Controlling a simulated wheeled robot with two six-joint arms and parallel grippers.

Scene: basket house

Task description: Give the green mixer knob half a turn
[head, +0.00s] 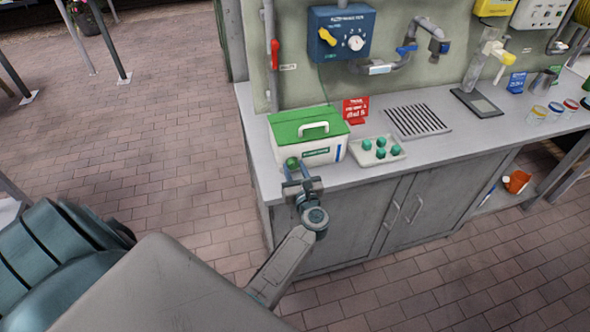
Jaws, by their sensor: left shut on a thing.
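The green mixer knob (292,163) shows as a small round green shape at the front left of a white box (322,153) with a green lid (301,122). My left gripper (293,171) has come up from the front and is shut on the knob. The fingers hide part of the knob, and its turn angle is too small to read. The box stands on the left end of the grey counter, its lid on and its white handle upright. My right gripper is not in view.
A white tray (369,161) with several green pieces lies right of the box. A red card (355,110) stands behind. A drain grate (418,120) and a dispenser (483,62) are farther right. A blue control box (341,34) hangs on the wall. The brick floor (160,120) at left is clear.

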